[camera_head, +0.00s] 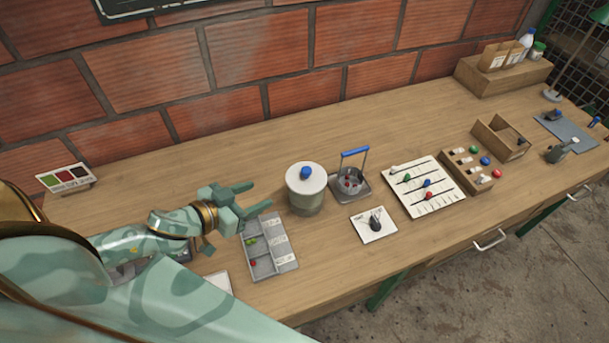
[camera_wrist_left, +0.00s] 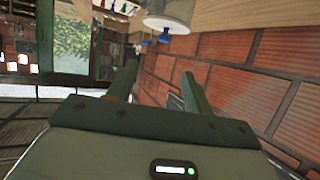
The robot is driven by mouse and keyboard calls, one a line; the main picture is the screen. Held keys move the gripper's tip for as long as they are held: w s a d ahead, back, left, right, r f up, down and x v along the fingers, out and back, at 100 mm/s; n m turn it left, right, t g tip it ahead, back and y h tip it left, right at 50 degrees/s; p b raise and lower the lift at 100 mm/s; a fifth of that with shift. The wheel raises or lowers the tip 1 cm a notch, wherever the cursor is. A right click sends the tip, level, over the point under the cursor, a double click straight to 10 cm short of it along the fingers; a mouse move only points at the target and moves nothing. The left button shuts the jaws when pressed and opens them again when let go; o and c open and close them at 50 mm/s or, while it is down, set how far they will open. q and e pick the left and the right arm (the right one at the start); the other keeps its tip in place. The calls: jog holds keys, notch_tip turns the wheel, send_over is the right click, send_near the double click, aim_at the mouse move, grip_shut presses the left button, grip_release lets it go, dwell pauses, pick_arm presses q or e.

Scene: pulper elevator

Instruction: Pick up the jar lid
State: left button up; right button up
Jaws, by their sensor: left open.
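The jar lid (camera_head: 306,180) is a pale round disc with a blue knob (camera_head: 305,172) on top. It sits on a greenish jar (camera_head: 306,201) standing on the bench. My left gripper (camera_head: 248,197) is open and empty, to the left of the jar and apart from it, with its fingers toward the jar. In the left wrist view the lid (camera_wrist_left: 166,23) with its blue knob (camera_wrist_left: 163,38) shows at the top, beyond the two spread fingers (camera_wrist_left: 160,72). My right gripper is in neither view.
A grey sorting tray (camera_head: 264,269) lies below my left gripper. Right of the jar stand a blue-handled holder (camera_head: 362,184), a card with a dark knob (camera_head: 373,236) and a white slider board (camera_head: 438,207). A brick wall (camera_head: 230,70) runs behind. Bench behind the jar is clear.

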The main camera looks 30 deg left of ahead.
pick_arm(q)
jog(key=b, duration=0.1)
send_near(303, 172)
jog(key=f+x, duration=0.1)
jog(key=x, duration=0.8)
jog(key=shift+w+r, duration=0.15)
jog(key=shift+r, duration=0.25)
jog(key=shift+c, duration=0.5)
jog(key=c, duration=0.9)
